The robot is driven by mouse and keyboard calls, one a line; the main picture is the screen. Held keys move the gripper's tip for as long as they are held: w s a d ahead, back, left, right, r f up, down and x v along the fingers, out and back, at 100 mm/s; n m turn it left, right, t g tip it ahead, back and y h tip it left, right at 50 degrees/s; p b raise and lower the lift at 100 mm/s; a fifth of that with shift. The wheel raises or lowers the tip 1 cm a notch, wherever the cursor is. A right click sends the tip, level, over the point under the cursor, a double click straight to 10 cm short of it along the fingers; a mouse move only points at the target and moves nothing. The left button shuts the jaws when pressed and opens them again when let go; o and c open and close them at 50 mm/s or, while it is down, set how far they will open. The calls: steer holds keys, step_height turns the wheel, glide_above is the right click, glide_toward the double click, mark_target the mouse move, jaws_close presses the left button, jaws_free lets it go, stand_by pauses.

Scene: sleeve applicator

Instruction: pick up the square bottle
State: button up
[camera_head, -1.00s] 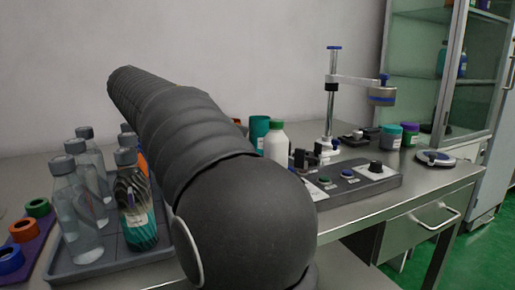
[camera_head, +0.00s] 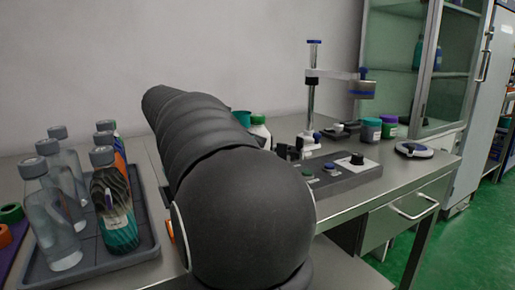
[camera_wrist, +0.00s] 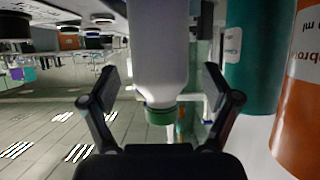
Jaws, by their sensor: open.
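A white bottle with a green cap (camera_head: 260,130) stands on the steel table behind my arm in the head view, its lower part hidden by the arm. I take it for the square bottle, but its cross-section is hard to tell. In the wrist view the white bottle (camera_wrist: 158,45) appears upside down, cap toward the bottom, between the two fingers. My gripper (camera_wrist: 158,88) is open, with a visible gap on each side of the bottle. The gripper is hidden behind my arm in the head view.
In the wrist view a teal container (camera_wrist: 252,60) and an orange one (camera_wrist: 300,105) stand close to the right finger. A grey tray (camera_head: 85,272) holds several bottles at left. A control box (camera_head: 340,175) and a post stand (camera_head: 311,95) are right of my arm.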

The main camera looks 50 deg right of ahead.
steer(key=shift+x, duration=1.2)
steer(key=c, duration=1.5)
steer(key=shift+c, duration=0.2)
steer(key=shift+r, duration=0.1)
